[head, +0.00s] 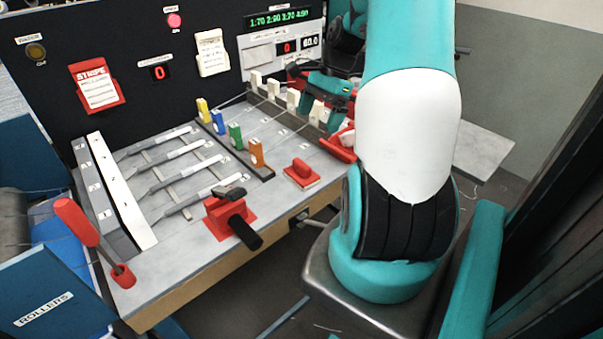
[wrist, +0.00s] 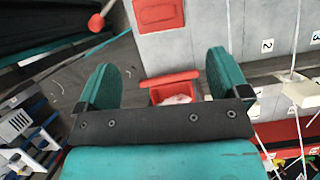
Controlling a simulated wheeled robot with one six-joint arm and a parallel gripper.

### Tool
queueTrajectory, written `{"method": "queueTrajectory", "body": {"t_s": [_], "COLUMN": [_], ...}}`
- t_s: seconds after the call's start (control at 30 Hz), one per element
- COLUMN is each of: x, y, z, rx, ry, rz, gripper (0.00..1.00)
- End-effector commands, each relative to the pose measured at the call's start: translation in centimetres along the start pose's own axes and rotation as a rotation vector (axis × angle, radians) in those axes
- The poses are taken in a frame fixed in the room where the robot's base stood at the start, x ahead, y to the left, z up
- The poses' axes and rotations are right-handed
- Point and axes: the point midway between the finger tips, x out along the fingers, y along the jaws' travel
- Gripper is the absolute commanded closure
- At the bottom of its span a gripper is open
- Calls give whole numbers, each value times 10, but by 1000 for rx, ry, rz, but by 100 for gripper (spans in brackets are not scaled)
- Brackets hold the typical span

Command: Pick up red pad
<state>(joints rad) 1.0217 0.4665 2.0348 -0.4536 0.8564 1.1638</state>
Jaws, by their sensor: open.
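The red pad (head: 301,172), a flat red block with a raised grip, lies on the grey table near its front edge in the head view. What looks like the same pad (wrist: 158,13) shows at the top of the wrist view, partly cut off by the frame. My gripper (wrist: 160,60) is open, with nothing between its teal fingers. The pad lies beyond the fingertips, apart from them. In the head view my gripper (head: 318,98) is over the table's back right part, partly hidden by my arm.
A red tray (wrist: 165,80) with something pale in it lies at the table's edge, between the fingers in the picture. A red clamp (head: 228,214) with a black handle stands left of the pad. Yellow, blue, green and orange blocks (head: 236,136) stand behind it.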

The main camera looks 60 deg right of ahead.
Motion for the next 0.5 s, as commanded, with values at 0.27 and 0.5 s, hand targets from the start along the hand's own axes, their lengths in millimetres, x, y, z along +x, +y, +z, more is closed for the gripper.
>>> {"method": "queueTrajectory", "body": {"t_s": [0.27,0.5], "x": [60,80], "y": [1,1], "z": [2,2], "rx": [-3,-4], "ry": [-2,0], "rz": [6,2], "gripper": [6,6]}}
